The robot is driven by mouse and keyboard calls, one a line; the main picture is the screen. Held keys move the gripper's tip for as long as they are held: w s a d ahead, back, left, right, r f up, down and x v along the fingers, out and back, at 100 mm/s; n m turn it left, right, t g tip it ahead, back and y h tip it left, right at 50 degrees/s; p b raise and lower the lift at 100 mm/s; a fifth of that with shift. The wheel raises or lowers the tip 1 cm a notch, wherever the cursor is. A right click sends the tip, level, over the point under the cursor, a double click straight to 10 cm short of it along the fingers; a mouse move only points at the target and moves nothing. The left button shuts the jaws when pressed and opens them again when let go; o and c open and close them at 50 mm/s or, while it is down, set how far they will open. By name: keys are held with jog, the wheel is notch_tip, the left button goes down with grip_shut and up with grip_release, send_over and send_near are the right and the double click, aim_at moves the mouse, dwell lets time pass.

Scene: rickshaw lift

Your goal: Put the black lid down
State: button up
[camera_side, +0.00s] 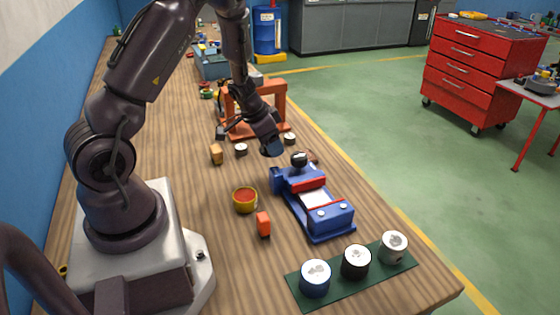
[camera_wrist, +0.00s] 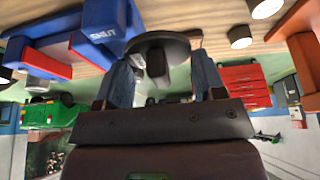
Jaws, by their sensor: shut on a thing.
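In the wrist view, the black lid (camera_wrist: 165,43) is a dark round disc with a knob on the side facing me. In the side view, my gripper (camera_side: 272,149) is low over the bench, near the far end of the blue vise (camera_side: 328,218). A black rounded thing shows beside the fingertips there; I cannot tell whether it is the lid or part of the vise. The vise also shows in the wrist view (camera_wrist: 105,20), marked "SHUT".
Blue, black and white cans stand on a green mat (camera_side: 296,288) at the bench's near end. A yellow bowl (camera_side: 245,200) and a red-orange block (camera_side: 263,224) are left of the vise. An orange frame (camera_side: 272,98) and small cans stand behind. Bare wood lies left of the bowl.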

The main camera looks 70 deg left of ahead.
jog(key=w+f, duration=0.1)
jog(key=w+a+f, duration=0.1)
jog(key=f, duration=0.1)
jog(key=w+a+f, duration=0.1)
jog(key=f, duration=0.1)
jog(key=shift+w+a+f, duration=0.15)
jog(key=shift+w, duration=0.05)
jog(key=shift+w+a+f, duration=0.1)
jog(key=shift+f, duration=1.55)
jog(key=o, duration=0.6)
jog(key=shift+f, duration=0.1)
